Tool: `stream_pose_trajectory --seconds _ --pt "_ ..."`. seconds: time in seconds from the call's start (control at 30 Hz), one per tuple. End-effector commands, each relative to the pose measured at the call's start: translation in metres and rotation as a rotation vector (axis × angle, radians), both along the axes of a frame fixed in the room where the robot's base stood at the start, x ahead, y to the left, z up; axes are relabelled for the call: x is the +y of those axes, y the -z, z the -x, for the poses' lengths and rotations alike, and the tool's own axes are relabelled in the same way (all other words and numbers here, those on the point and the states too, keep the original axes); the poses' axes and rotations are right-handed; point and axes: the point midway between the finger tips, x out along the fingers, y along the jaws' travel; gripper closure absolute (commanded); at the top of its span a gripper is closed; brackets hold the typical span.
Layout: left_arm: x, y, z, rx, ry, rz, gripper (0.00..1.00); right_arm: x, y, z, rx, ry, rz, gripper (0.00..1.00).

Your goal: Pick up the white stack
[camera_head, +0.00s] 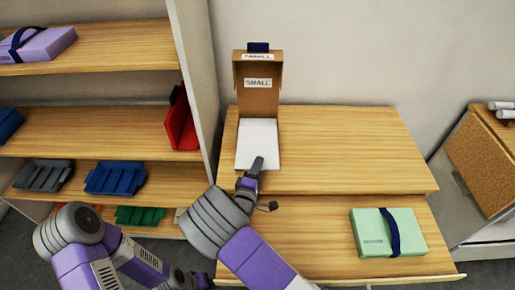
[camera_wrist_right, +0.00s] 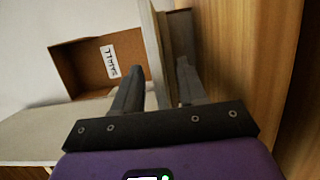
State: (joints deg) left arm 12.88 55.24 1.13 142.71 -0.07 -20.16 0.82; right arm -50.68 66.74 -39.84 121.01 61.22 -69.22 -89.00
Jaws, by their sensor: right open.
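The white stack (camera_head: 257,138) lies flat on the upper wooden table level, at the foot of an open cardboard box (camera_head: 258,98) labelled SMALL. My right gripper (camera_head: 256,167) is at the stack's near edge, its jaws open. In the right wrist view, the fingers (camera_wrist_right: 158,90) stand apart with a pale slab edge (camera_wrist_right: 157,40) reaching between them; I cannot tell if they touch it. The box (camera_wrist_right: 88,68) shows behind. My left arm is at the lower left of the head view; its gripper (camera_head: 190,281) is small and unclear there.
A mint-green case (camera_head: 375,234) with a dark strap lies on the lower table level at right. A shelf (camera_head: 100,130) at left holds blue and grey trays and a red item. The upper table right of the stack (camera_head: 350,150) is clear.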

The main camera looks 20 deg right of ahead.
Motion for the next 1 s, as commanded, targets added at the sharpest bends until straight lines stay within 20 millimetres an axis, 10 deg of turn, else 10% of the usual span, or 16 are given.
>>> stream_pose_trajectory --seconds 0.33,0.63,1.0 --pt "0.0 0.0016 0.0001 0.0 0.0 0.0 0.57 -0.006 -0.0007 -0.0092 -0.001 -0.001 0.001 0.58" --pt "0.0 0.0016 0.0001 0.0 0.0 0.0 0.57 -0.0059 -0.0005 -0.0089 -0.001 -0.001 0.001 1.0" --pt "0.0 0.0011 0.0 0.0 0.0 0.0 0.57 -0.0058 -0.0029 -0.0091 -0.004 -0.001 0.0 1.0"
